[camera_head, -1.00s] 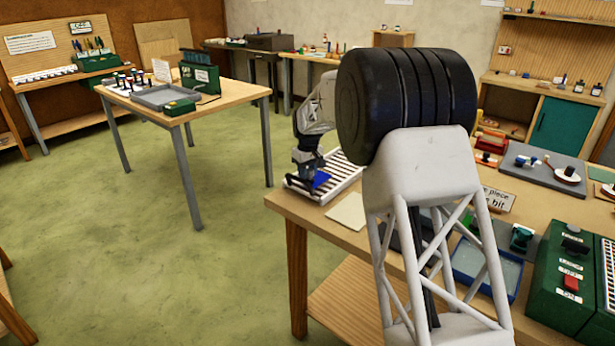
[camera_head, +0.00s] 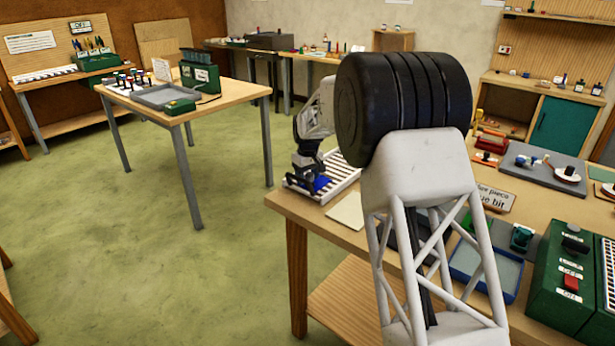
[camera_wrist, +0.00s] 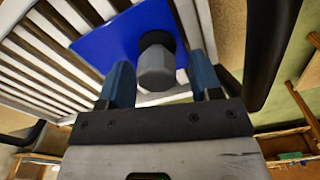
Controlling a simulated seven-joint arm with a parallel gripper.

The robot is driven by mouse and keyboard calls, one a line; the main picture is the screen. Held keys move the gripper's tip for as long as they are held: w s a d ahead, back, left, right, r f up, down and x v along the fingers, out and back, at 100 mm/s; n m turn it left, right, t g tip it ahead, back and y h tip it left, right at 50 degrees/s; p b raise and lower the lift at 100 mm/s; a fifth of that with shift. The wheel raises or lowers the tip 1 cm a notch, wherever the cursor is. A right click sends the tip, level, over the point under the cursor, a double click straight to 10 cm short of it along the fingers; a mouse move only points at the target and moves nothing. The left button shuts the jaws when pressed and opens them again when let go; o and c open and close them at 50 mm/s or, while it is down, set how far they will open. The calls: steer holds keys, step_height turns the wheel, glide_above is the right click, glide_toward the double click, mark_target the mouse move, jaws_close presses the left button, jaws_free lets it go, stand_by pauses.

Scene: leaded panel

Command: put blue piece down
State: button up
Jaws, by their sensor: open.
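The blue piece (camera_wrist: 105,42) is a flat blue plate; in the wrist view it lies over the slats of a white slatted rack (camera_wrist: 38,52). A grey knob with a dark collar (camera_wrist: 156,68) stands on it. My gripper (camera_wrist: 160,80) is open, with one blue-grey finger on each side of the knob; whether they touch it I cannot tell. In the head view my gripper (camera_head: 308,180) is low over the rack (camera_head: 344,170) at the bench's far left corner, and the blue piece (camera_head: 321,183) shows partly behind it.
A pale square sheet (camera_head: 346,211) lies just in front of the rack, by the bench edge (camera_head: 290,207). A blue-rimmed tray (camera_head: 482,268) and a green machine (camera_head: 570,275) stand to the right. My own arm hides the middle of the bench.

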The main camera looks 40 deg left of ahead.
mark_target(309, 173)
steer(key=shift+r, duration=0.1)
step_height(309, 173, up, 12)
stand_by(0.8)
steer(key=shift+d, duration=0.1)
stand_by(0.6)
steer(key=shift+d+r, duration=0.1)
